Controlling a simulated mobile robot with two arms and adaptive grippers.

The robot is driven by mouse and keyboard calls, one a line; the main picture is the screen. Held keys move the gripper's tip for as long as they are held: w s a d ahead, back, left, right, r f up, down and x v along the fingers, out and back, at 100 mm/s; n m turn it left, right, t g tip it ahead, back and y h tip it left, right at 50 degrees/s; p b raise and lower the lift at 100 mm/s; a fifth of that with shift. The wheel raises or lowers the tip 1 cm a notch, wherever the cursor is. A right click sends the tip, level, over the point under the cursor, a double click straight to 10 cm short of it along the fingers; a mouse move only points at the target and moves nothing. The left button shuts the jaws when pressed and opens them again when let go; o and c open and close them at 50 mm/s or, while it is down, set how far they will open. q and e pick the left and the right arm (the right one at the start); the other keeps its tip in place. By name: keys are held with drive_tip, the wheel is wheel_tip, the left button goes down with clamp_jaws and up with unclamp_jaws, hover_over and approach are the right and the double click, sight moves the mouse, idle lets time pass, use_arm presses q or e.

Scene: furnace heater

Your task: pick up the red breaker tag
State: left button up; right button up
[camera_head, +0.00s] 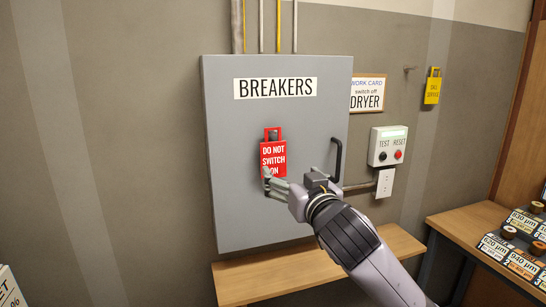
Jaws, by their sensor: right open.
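The red breaker tag (273,152) hangs on the front of the grey breaker box (230,205), below the BREAKERS label. It reads "DO NOT SWITCH ON" and has a red loop at its top around a dark part. My right gripper (268,183) reaches in from the lower right, with its fingertips at the tag's lower edge. It is open and covers the bottom of the tag. I cannot tell whether the fingers touch it. My left gripper is out of view.
A black door handle (337,158) is right of the tag. A wooden shelf (240,286) runs below the box. A TEST/RESET panel (388,146), a work card (367,92) and a yellow tag (432,88) are on the wall. Labelled blocks stand on the right-hand table (460,222).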

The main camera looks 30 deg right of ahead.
drive_tip(key=p, duration=0.3)
approach(273, 156)
drive_tip(key=x, duration=0.5)
drive_tip(key=shift+w+d+r, duration=0.1)
drive_tip(key=p+x, duration=0.2)
drive_tip(key=x, duration=0.2)
drive_tip(key=shift+w+d, duration=0.15)
drive_tip(key=shift+w, duration=0.2)
drive_tip(key=shift+w+f, duration=0.2)
drive_tip(key=shift+w, duration=0.05)
drive_tip(key=c, duration=1)
drive_tip(key=shift+c, duration=0.2)
drive_tip(key=shift+r, duration=0.1)
